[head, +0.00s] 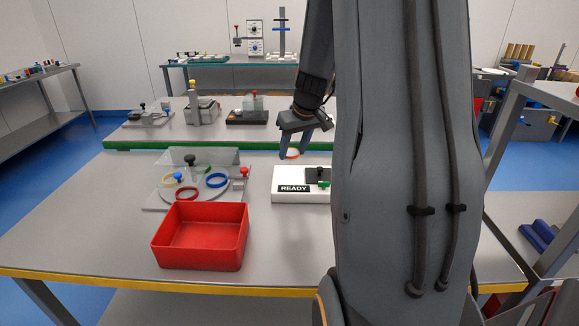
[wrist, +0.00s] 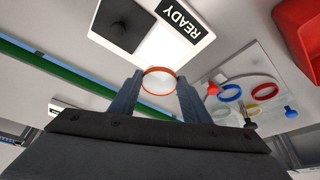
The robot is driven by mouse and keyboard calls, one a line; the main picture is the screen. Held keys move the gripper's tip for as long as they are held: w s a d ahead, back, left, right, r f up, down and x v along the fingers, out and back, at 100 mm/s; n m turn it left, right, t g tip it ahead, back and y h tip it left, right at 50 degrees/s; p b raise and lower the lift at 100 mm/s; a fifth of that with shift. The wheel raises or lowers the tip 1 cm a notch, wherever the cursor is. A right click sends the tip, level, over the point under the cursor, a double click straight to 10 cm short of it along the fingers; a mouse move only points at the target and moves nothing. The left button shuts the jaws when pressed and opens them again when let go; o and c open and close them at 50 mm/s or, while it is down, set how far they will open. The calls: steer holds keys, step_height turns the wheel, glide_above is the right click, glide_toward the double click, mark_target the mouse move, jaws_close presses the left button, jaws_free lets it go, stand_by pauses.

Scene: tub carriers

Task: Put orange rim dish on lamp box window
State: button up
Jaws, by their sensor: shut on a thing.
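The orange rim dish (wrist: 160,81) is a small round dish with an orange rim and a pale inside. My gripper (wrist: 160,92) is shut on it, one finger at each side; in the head view the gripper (head: 294,154) holds the dish (head: 292,154) behind the lamp box, apparently above the bench. The lamp box (head: 285,198) is white with a READY label on its front. A dark square plate (wrist: 120,24) lies on its top, with a bright white patch (wrist: 162,46) beside it that looks like the window. My arm hides the box's right end in the head view.
Left of the box, a grey carrier (head: 155,205) holds yellow, red, blue and green rings or dishes and several knobs. An open red bin (head: 200,263) stands in front of it. A green strip (head: 200,146) edges the bench behind.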

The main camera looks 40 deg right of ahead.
steer(key=shift+f+p, duration=0.3)
steer(key=shift+f, duration=3)
steer(key=shift+f+b, duration=0.2)
steer(key=shift+b, duration=0.1)
steer(key=o, duration=0.7)
steer(key=shift+o, duration=0.3)
steer(key=shift+r, duration=0.55)
steer(key=b+v, duration=0.1)
steer(key=v, duration=1)
steer(key=shift+s, duration=0.25)
steer(key=shift+r, duration=0.1)
